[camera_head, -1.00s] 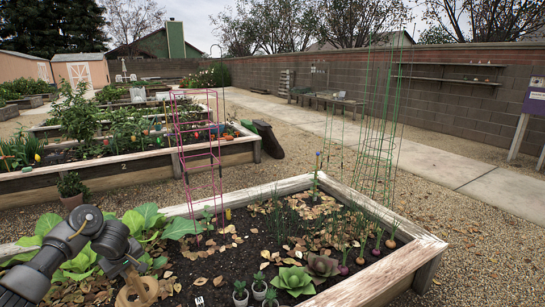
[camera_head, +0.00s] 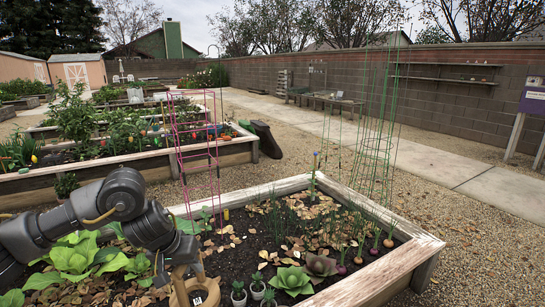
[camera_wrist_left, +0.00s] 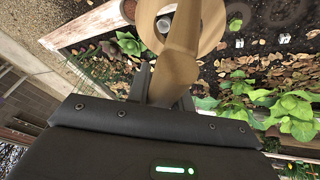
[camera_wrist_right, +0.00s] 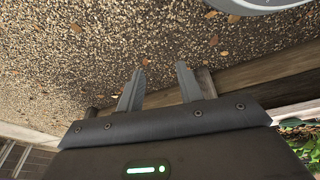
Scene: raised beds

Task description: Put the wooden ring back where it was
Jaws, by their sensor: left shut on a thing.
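The wooden ring (camera_head: 178,291) is tan and hangs low over the bed at the bottom of the head view, its lower part cut off by the frame edge. My left gripper (camera_head: 176,266) is above it. In the left wrist view, my left gripper (camera_wrist_left: 164,92) is shut on a tan bar of the wooden ring (camera_wrist_left: 178,68), and its round part lies beyond the fingers. My right gripper (camera_wrist_right: 158,88) shows only in the right wrist view. It is open and empty, with gravel and a wooden board beyond it.
The near raised bed (camera_head: 425,246) has a pale wooden rim. Small potted succulents (camera_head: 257,289) and a rosette plant (camera_head: 293,279) stand right of the ring. Leafy greens (camera_head: 75,258) grow left.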

